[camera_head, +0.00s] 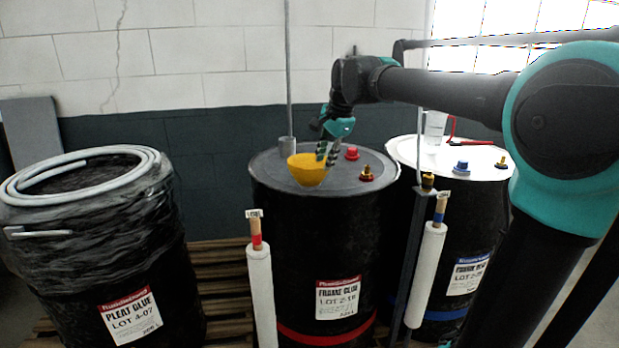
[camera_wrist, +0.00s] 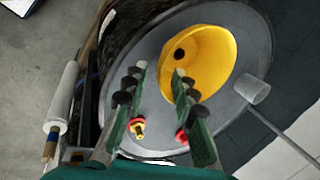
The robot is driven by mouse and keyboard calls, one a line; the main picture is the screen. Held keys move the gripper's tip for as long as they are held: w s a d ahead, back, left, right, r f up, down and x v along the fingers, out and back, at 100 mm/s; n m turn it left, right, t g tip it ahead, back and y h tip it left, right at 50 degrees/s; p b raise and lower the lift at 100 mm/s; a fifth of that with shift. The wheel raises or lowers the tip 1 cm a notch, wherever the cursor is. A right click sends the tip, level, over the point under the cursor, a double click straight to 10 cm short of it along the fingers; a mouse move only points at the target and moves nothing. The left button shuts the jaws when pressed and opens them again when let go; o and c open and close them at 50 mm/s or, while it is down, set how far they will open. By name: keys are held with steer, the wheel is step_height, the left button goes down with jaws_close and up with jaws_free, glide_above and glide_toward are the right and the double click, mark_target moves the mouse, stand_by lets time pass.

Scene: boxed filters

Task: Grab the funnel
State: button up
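The yellow funnel (camera_head: 307,171) stands on the grey lid of the middle black drum. It also shows in the wrist view (camera_wrist: 211,58), with its wide mouth and a dark hole inside. My gripper (camera_head: 327,149) is at the funnel's right side, its fingers pointing down. In the wrist view my gripper (camera_wrist: 160,72) has its two fingers apart, with nothing clamped between them. One fingertip overlaps the funnel's edge in the picture and the other lies over the bare lid, so the rim appears between them. I cannot tell whether either finger touches it.
The middle drum's lid (camera_head: 268,172) also carries a red cap (camera_head: 352,153), a brass-and-red fitting (camera_head: 367,173) and a grey cup (camera_head: 287,146) below a vertical pole. A wrapped drum (camera_head: 90,230) with a coiled hose stands left. A white-topped drum (camera_head: 480,160) stands right.

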mark_target(318, 172)
steer(key=shift+w+a+x, duration=0.1)
steer(key=shift+x, duration=1.6)
steer(key=shift+w+a+x, duration=0.1)
steer(key=shift+a+x, duration=0.05)
steer(key=shift+x, duration=1.55)
steer(key=shift+r, duration=0.15)
jaws_close()
